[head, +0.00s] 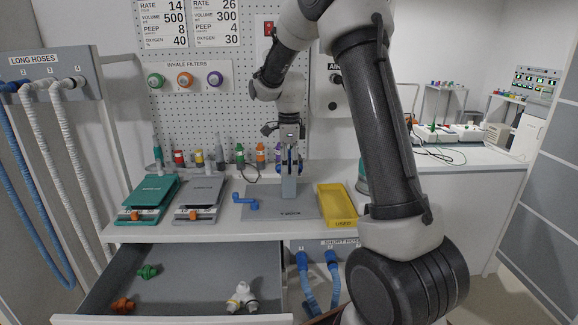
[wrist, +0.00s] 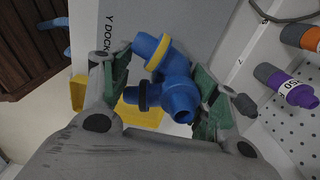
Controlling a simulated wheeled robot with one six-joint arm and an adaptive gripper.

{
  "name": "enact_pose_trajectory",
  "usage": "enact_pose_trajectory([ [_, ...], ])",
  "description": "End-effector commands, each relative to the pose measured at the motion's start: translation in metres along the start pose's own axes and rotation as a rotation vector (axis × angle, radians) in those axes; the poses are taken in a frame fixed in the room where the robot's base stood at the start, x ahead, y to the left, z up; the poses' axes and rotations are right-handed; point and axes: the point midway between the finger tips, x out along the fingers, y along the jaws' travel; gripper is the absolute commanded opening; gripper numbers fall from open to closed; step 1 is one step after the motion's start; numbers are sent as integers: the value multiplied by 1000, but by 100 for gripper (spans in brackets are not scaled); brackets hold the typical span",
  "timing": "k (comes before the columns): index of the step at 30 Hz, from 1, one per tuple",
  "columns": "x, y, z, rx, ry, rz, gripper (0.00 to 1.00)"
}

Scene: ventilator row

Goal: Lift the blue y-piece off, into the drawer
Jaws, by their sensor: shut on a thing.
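In the head view my gripper (head: 290,163) points down over the grey block (head: 288,188) on the Y dock plate (head: 268,208). It is shut on the y-piece, whose blue (head: 284,166) shows only in part there. I cannot tell whether the y-piece still touches the block. The drawer (head: 190,275) is open below the counter.
A blue crank-shaped part (head: 245,201) lies on the dock plate's left side. A yellow tray (head: 337,206) stands to the right. Green (head: 150,193) and grey (head: 199,195) devices stand left. Blue short hoses (head: 318,275) hang right of the drawer.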

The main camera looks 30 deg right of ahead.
Motion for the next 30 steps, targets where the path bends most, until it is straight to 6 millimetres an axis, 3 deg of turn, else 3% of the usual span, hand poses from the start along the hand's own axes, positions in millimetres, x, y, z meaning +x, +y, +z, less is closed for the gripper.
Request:
enact_pose_trajectory([
  [30, -49, 1, 0, 1, 0, 3, 28],
])
